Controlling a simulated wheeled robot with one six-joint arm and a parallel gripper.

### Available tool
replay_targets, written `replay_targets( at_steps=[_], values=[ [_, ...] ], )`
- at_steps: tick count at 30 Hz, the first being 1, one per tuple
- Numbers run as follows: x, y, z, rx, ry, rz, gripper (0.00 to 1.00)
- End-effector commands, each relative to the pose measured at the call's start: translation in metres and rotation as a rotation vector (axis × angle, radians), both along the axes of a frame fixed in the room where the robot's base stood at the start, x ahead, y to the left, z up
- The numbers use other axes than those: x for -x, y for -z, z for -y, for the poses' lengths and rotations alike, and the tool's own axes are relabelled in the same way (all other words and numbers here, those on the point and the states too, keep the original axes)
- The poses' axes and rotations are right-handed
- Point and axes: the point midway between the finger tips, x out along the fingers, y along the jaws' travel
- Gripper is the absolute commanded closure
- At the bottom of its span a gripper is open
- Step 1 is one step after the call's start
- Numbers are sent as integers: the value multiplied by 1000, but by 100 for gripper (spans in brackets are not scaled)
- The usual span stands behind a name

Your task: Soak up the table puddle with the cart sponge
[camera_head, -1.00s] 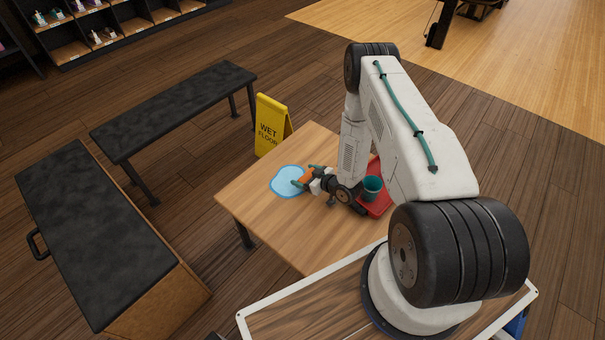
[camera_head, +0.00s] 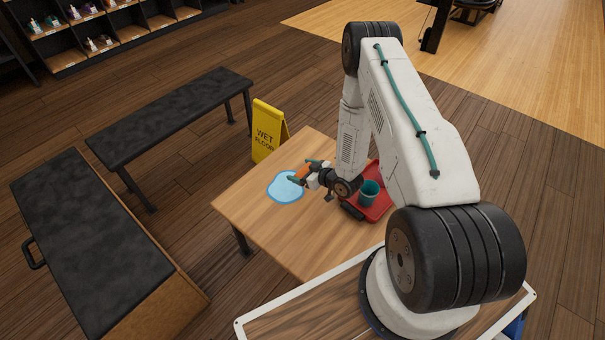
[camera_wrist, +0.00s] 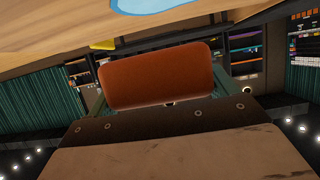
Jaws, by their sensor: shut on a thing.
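The blue puddle (camera_head: 284,187) lies on the wooden table (camera_head: 290,235), near its far left side. It also shows at the top edge of the wrist view (camera_wrist: 160,4). My gripper (camera_head: 305,174) is shut on the orange sponge (camera_wrist: 156,75), which sits between the two green fingers in the wrist view. In the head view the sponge (camera_head: 303,172) is at the puddle's right edge. The wrist view shows a gap between sponge and table, so the sponge looks held above the top. The exact height is hard to tell.
A red tray (camera_head: 379,207) with a teal cup (camera_head: 369,192) stands on the table right of my gripper, partly behind my arm. A yellow wet floor sign (camera_head: 268,131) stands behind the table. Black benches (camera_head: 175,120) are to the left. The table's front left is clear.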

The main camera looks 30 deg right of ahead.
Motion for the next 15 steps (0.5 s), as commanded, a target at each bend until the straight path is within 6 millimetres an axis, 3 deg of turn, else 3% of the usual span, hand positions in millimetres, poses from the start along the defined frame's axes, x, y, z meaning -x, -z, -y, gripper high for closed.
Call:
replay_targets(
  at_steps=[8, 15],
  values=[
    [0, -1, 0, 0, 0, 0, 36],
    [0, -20, 0, 0, 0, 1, 36]
  ],
)
